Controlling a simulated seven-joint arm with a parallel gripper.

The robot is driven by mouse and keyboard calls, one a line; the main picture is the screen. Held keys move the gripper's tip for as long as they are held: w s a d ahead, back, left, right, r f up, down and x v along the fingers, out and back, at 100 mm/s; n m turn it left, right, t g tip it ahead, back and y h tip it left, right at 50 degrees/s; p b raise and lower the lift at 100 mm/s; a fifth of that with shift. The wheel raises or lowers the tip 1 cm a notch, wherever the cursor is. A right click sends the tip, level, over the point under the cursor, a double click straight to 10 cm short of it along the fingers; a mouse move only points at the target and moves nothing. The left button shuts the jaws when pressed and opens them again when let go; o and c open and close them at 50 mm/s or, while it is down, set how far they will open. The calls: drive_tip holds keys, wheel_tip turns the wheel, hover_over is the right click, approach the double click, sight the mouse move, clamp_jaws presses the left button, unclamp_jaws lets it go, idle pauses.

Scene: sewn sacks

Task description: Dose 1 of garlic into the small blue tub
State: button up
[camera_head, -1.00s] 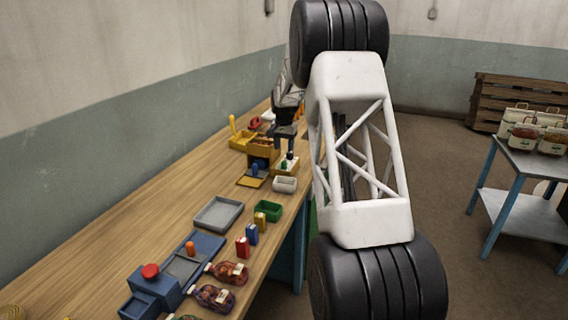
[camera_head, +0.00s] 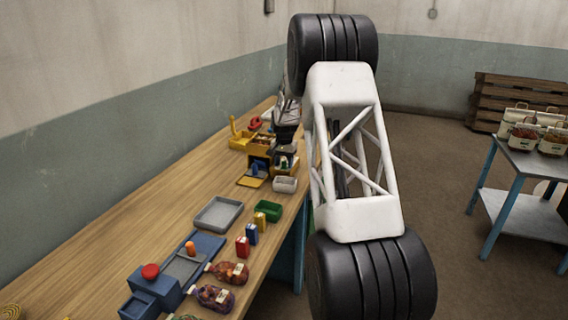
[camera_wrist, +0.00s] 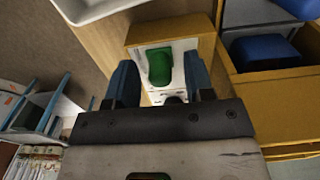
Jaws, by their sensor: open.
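The small blue tub (camera_head: 138,307) stands at the near left of the bench, beside a blue unit with a red button (camera_head: 150,271). Red-brown net sacks (camera_head: 229,273) and (camera_head: 214,297) lie near the front edge; I cannot tell which holds garlic. In the head view my gripper is small and dark at the far end of the bench, beside the yellow holders.
A grey tray (camera_head: 218,213), green bin (camera_head: 267,210), white tub (camera_head: 285,184) and small red (camera_head: 242,246), blue (camera_head: 252,234) and yellow (camera_head: 260,220) blocks stand along the bench. A side table (camera_head: 525,165) holds several labelled sacks. The bench's left middle is clear.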

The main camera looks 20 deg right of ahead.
clamp_jaws()
idle(0.3)
drive_tip(key=shift+f, duration=0.1)
drive_tip(key=shift+w+d, duration=1.55)
drive_tip(key=shift+w, duration=0.05)
unclamp_jaws()
wheel_tip(320, 180, up, 8)
